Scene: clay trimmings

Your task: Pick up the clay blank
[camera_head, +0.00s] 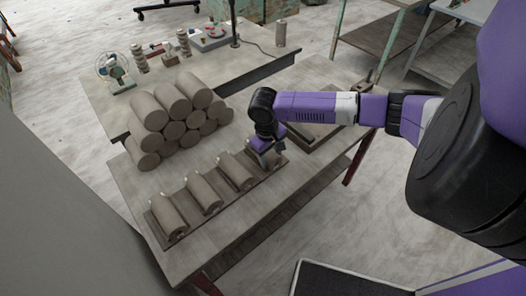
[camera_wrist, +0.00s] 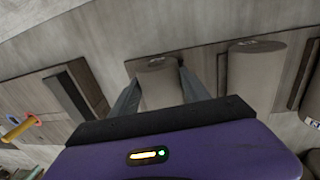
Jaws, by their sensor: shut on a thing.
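Several grey-brown clay blanks, short cylinders, lie in a row on a flat rack (camera_head: 178,232) at the table's front. My gripper (camera_head: 266,152) is over the right end of this row, pointing down. In the wrist view my gripper (camera_wrist: 158,85) has one finger on each side of a clay blank (camera_wrist: 160,86) and is shut on it. The blank appears at or close to the rack; I cannot tell whether it is lifted. A neighbouring blank (camera_wrist: 253,72) lies just to its right in the wrist view, apart from the fingers.
A stack of clay cylinders (camera_head: 172,115) stands behind the row. A shallow tray (camera_head: 318,133) lies right of my gripper. A small fan (camera_head: 112,70) and other items stand on the back table. A yellow-handled tool (camera_wrist: 20,128) shows in the wrist view.

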